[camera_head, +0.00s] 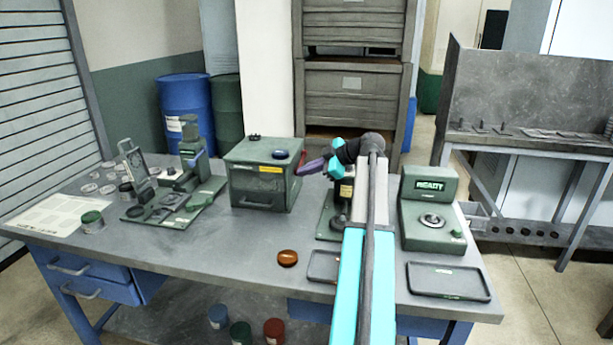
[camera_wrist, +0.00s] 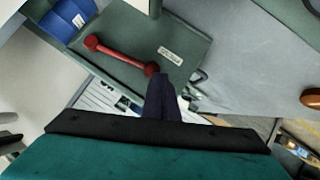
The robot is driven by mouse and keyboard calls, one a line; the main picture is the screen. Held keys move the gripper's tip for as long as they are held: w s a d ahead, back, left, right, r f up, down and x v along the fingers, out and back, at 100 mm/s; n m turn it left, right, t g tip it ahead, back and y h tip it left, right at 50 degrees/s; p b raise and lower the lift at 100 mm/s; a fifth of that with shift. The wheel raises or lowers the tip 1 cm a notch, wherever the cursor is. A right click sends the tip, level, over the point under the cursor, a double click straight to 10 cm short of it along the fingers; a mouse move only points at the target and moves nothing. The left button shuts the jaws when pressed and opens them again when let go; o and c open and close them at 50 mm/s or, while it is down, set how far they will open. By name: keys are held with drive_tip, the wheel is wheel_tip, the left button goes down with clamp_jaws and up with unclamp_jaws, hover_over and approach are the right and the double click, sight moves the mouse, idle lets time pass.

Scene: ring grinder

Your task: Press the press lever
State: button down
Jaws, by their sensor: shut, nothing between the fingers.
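In the wrist view a red lever (camera_wrist: 118,53) with knobbed ends lies along a green panel that carries a small pale label (camera_wrist: 171,54). My gripper (camera_wrist: 160,82) is shut and empty. Its dark fingertips appear just beside the lever's lower right end; I cannot tell whether they touch it. In the head view my gripper (camera_head: 308,168) is at the right side of a green box (camera_head: 258,188) with a yellow label and round knobs on top.
An amber disc (camera_head: 288,258) lies on the grey bench (camera_head: 235,262). A green READY unit (camera_head: 428,225) and a dark tray (camera_head: 448,281) stand at the right. My arm partly hides another device (camera_head: 330,215). Small fixtures and a green-lidded jar (camera_head: 92,222) stand at the left.

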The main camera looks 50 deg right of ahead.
drive_tip(key=b+v, duration=0.1)
drive_tip(key=v, duration=0.9)
drive_tip(key=shift+s, duration=0.2)
drive_tip(key=shift+d, duration=0.1)
idle(0.9)
